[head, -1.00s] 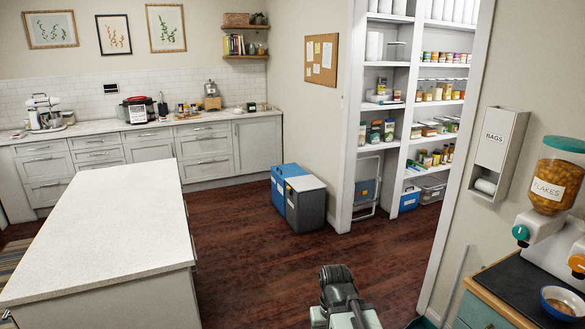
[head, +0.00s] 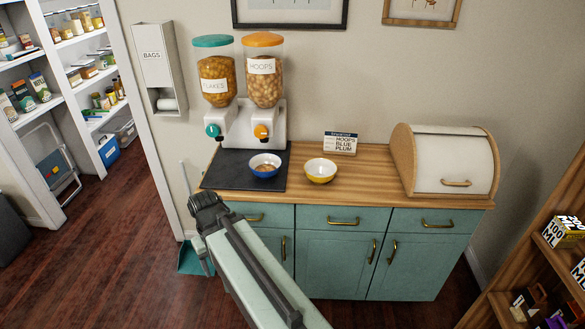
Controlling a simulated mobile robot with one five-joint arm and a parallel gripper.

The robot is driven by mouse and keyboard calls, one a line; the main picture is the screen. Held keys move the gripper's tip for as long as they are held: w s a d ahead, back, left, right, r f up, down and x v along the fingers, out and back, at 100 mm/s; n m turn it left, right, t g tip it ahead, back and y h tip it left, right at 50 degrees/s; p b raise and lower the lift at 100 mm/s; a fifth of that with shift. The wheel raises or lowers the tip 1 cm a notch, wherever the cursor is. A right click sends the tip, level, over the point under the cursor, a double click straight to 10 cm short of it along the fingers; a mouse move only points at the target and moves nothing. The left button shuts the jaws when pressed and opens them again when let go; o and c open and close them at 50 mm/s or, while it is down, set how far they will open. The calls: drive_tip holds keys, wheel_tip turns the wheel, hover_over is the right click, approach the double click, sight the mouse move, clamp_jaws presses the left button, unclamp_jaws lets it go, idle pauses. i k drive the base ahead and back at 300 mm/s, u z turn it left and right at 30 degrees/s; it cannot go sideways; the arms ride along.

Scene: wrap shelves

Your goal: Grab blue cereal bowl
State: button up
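The blue bowl (head: 265,171) stands upright on the black mat (head: 225,169), in front of the cereal dispenser, with some brown cereal in it. A yellow bowl (head: 320,175) stands to its right on the wooden counter top and also seems to hold cereal. My arm reaches up from the bottom of the head view to a dark joint in front of the counter, below and left of the blue bowl. I cannot make out my gripper's fingers, and nothing touches the blue bowl.
The dispenser (head: 250,124) has jars labelled FLAKES and HOOPS. A small sign (head: 340,143) and a bread box (head: 452,163) stand on the counter. A teal dustpan (head: 190,258) is on the floor at left. A wooden shelf (head: 562,205) is at right.

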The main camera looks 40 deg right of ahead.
sight(264, 166)
drive_tip(key=z, duration=0.2)
drive_tip(key=k, duration=0.5)
drive_tip(key=u, duration=1.9)
drive_tip(key=i, duration=1.35)
drive_tip(key=z, duration=1.35)
drive_tip(key=i, duration=1)
drive_tip(key=u, duration=0.05)
